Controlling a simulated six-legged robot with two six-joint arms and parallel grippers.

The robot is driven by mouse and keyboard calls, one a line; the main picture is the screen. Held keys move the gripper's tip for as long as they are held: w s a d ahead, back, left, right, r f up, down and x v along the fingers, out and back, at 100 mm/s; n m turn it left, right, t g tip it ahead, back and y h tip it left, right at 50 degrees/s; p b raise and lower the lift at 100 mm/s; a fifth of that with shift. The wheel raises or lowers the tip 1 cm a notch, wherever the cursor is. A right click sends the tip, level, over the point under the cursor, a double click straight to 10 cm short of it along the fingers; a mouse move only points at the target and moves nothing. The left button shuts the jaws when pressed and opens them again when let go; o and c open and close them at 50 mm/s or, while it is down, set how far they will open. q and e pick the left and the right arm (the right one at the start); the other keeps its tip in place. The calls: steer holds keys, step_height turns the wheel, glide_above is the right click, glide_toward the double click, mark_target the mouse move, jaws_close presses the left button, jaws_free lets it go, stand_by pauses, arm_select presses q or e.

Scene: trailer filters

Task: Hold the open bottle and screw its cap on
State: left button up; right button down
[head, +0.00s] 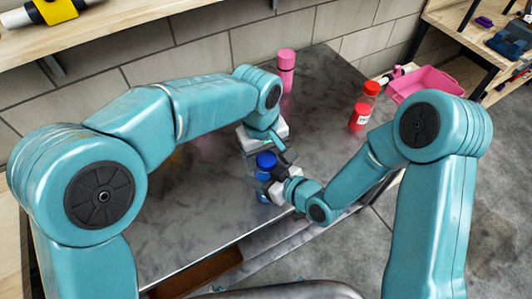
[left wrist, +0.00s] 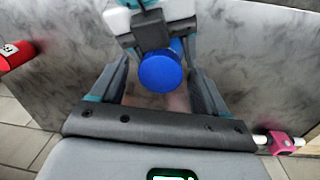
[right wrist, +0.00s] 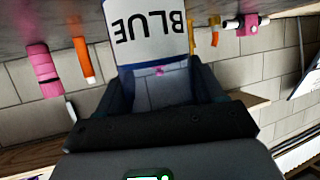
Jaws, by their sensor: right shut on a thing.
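The blue cap (head: 266,160) is at the top of the bottle (head: 263,193), which stands near the front of the metal table. I cannot tell how tightly the cap sits. My right gripper (head: 278,182) is shut on the bottle from the right. In the right wrist view the bottle's white label (right wrist: 150,35) reads BLUE, upside down. My left gripper (head: 272,148) is above the cap. In the left wrist view the cap (left wrist: 160,73) lies between the open left fingers (left wrist: 158,90), with a gap on each side.
A pink bottle (head: 286,68) stands at the back by the wall. A red bottle (head: 364,106) and a pink tray (head: 425,82) are to the right. A wooden shelf (head: 130,12) overhangs the back left.

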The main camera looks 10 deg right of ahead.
arm_select(q)
steer(key=shift+r, duration=2.3)
steer(key=shift+c, duration=0.3)
steer(key=shift+w+d+r+n+y, duration=0.1)
steer(key=shift+r+n+y, duration=0.5)
steer(key=shift+r, duration=0.85)
steer(key=shift+f, duration=0.1)
steer(key=shift+f, duration=3.95)
